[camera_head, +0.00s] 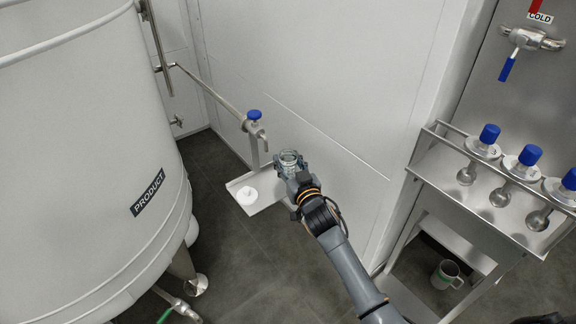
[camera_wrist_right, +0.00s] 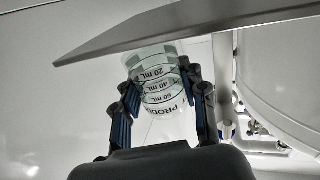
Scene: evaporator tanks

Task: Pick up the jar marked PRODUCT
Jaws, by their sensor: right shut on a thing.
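The jar marked PRODUCT (camera_head: 290,157) is a small clear vessel over the far right part of a metal tray (camera_head: 270,208). In the right wrist view the jar (camera_wrist_right: 160,72) shows mL marks and part of the word PRODUCT. My right gripper (camera_head: 292,170) is shut on it, with a finger on each side in the wrist view (camera_wrist_right: 163,92). The tray's edge (camera_wrist_right: 200,38) crosses in front of the jar's end there, so I cannot tell whether jar and tray touch. A white round lid (camera_head: 247,194) lies on the tray. My left gripper is not in view.
A large white tank (camera_head: 80,130) labelled PRODUCT stands at left. A blue-handled tap (camera_head: 254,122) reaches over the tray, close to my right gripper.

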